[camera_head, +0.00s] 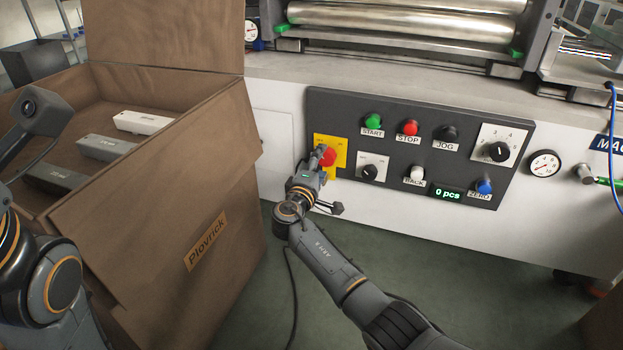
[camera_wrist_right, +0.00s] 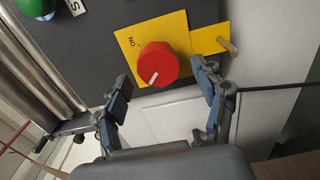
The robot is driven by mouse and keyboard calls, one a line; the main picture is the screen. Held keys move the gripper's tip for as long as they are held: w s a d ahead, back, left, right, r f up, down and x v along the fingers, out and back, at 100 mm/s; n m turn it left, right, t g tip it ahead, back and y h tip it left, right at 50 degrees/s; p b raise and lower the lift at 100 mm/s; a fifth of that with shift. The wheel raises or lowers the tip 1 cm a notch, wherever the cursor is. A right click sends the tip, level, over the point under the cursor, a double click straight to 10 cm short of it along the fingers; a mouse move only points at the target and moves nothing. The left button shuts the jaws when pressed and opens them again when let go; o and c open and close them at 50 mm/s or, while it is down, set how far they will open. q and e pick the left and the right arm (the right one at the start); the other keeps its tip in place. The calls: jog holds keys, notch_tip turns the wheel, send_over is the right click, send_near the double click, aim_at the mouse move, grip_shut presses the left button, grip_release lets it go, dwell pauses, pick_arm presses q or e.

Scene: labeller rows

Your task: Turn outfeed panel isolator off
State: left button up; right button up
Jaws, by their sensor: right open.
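The outfeed panel isolator is a red rotary knob (camera_head: 328,157) on a yellow plate (camera_head: 341,142) at the left end of the dark control panel. In the right wrist view the red knob (camera_wrist_right: 157,65) has a white pointer mark, and "ON" reads on the yellow plate (camera_wrist_right: 178,25). My right gripper (camera_wrist_right: 162,88) is open, its two fingers on either side of the knob's lower part; whether they touch it I cannot tell. In the head view my right gripper (camera_head: 323,168) partly covers the knob. My left arm shows at the left edge; its fingers cannot be made out.
The panel (camera_head: 450,120) also carries a green START button (camera_head: 373,120), a red STOP button (camera_head: 410,127), black selector knobs and a blue ZERO button (camera_head: 484,187). A large open cardboard box (camera_head: 160,255) stands close on the left. Steel rollers (camera_head: 400,20) lie above.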

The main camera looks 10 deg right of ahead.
jog(key=v, duration=0.9)
